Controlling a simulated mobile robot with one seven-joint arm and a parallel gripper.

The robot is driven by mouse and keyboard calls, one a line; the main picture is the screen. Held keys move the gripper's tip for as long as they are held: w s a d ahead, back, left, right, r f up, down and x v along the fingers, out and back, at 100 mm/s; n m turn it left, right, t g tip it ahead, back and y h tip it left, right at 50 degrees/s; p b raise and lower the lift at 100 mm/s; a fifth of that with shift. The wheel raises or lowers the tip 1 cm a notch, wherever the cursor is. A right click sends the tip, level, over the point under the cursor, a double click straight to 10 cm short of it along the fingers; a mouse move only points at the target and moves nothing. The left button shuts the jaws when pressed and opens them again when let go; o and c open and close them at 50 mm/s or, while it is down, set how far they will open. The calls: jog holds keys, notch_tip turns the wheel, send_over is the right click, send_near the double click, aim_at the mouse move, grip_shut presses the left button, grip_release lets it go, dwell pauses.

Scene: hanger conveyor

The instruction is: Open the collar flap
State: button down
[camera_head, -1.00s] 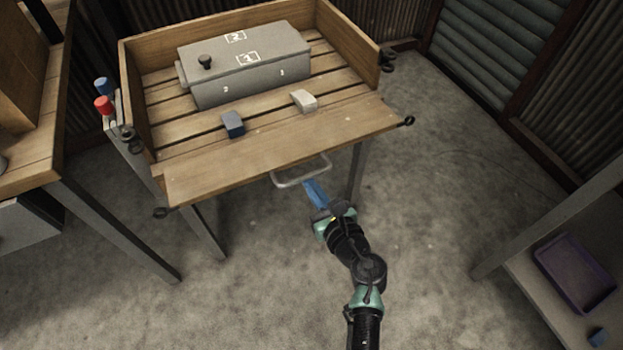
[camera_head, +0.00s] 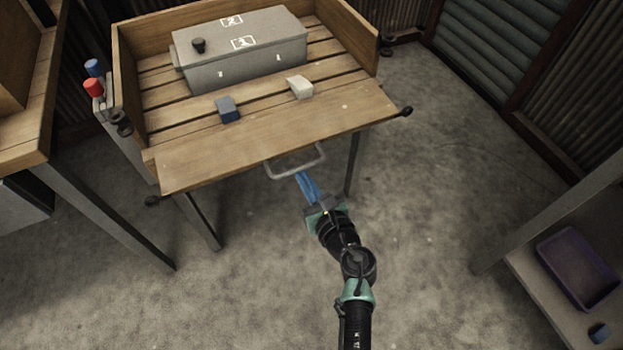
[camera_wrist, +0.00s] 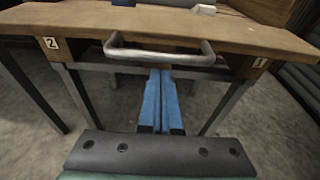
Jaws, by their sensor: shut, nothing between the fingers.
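The wooden front board (camera_head: 270,146), which I take to be the collar flap, lies flat along the table's front edge. No raised wall stands on that side. A grey U-shaped handle (camera_head: 283,178) juts from the board toward me; it also shows in the wrist view (camera_wrist: 150,54). My gripper (camera_head: 300,175) is at the handle with its blue fingers pressed together and empty. In the wrist view the fingertips (camera_wrist: 160,72) sit just below the handle bar, near its middle. I cannot tell whether they touch it.
A grey box (camera_head: 240,52) with a black knob stands on the slatted table. A dark blue block (camera_head: 228,110) and a white block (camera_head: 299,87) lie before it. Red (camera_head: 93,87) and blue buttons are at the left. A purple tray (camera_head: 577,268) sits at lower right.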

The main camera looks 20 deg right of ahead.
jog(key=r+p+v, duration=0.1)
jog(key=p+v, duration=0.1)
jog(key=v, duration=0.7)
jog(key=shift+s, duration=0.3)
jog(key=shift+w+d+r, duration=0.1)
